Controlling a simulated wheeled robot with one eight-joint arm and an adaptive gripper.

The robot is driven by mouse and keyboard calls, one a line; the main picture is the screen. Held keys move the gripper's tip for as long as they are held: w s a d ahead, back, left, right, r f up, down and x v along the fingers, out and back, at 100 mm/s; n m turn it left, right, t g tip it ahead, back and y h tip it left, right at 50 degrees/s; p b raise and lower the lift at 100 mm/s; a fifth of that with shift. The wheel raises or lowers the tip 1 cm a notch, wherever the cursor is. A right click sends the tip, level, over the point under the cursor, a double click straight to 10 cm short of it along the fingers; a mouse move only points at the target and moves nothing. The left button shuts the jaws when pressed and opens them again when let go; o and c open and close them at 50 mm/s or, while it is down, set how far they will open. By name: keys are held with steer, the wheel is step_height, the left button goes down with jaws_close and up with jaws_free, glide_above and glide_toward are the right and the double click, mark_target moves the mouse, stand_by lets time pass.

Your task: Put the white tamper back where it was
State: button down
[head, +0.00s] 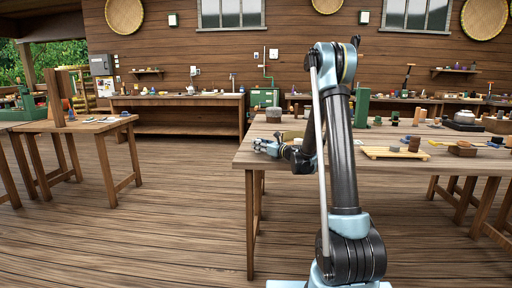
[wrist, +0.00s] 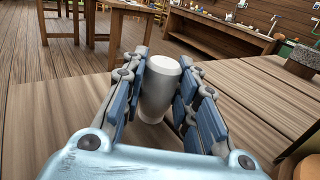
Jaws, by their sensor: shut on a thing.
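The white tamper (wrist: 160,88) stands upright between the fingers of my gripper (wrist: 162,100) in the wrist view, with its pale round top showing. My gripper is shut on it, with the blue finger pads on both sides. In the head view my gripper (head: 264,147) is at the left front corner of the long wooden table (head: 262,160). The tamper is too small there to make out clearly. Whether its base touches the table top is hidden by the gripper.
A pale wooden board (head: 385,153) and several small items lie to the right. Another table (head: 90,127) stands at the left across open floor.

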steer(key=shift+f, duration=0.1)
steer(key=c, duration=1.2)
jaws_free()
steer(key=shift+c, duration=0.2)
